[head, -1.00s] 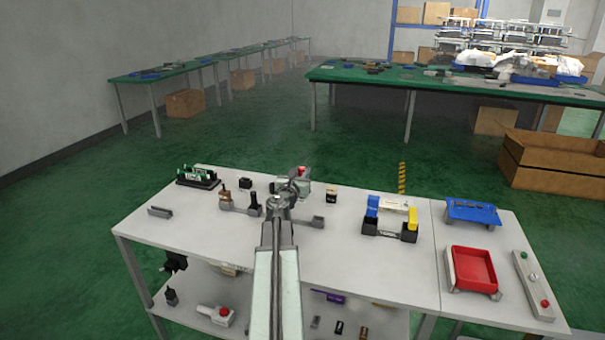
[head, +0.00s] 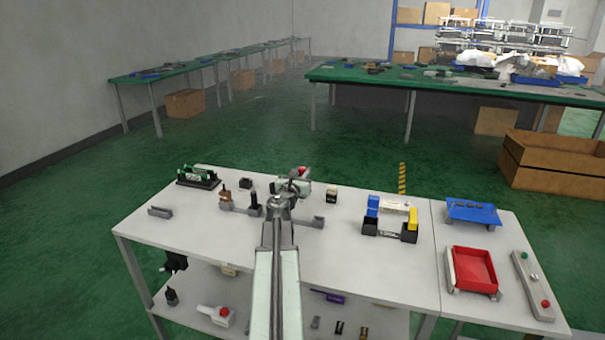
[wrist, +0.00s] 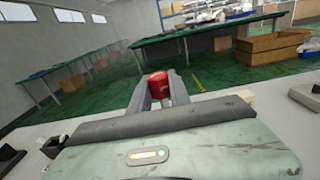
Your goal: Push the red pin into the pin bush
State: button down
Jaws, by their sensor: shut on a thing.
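In the wrist view the red pin (wrist: 157,84) stands up between the two fingers of my gripper (wrist: 159,90), which is shut on it. In the head view the red pin (head: 303,170) shows as a small red spot just beyond my gripper (head: 297,182). The gripper is over the far middle part of the white table. The pin bush is hidden behind my gripper and arm, so I cannot tell how deep the pin sits.
The white table (head: 180,231) holds a grey bracket fixture with a black post (head: 255,203) just left of my arm. A blue and yellow fixture (head: 391,221) stands to the right. A red tray (head: 472,270) and a blue rack (head: 472,212) are farther right.

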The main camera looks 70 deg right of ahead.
jog(key=shift+f, duration=0.15)
jog(key=shift+f+b, duration=0.35)
jog(key=shift+b, duration=0.15)
jog(key=shift+f+b, duration=1.55)
jog(key=c, duration=1.1)
grip_release()
jog(key=shift+c, duration=0.2)
jog(key=shift+a, duration=0.15)
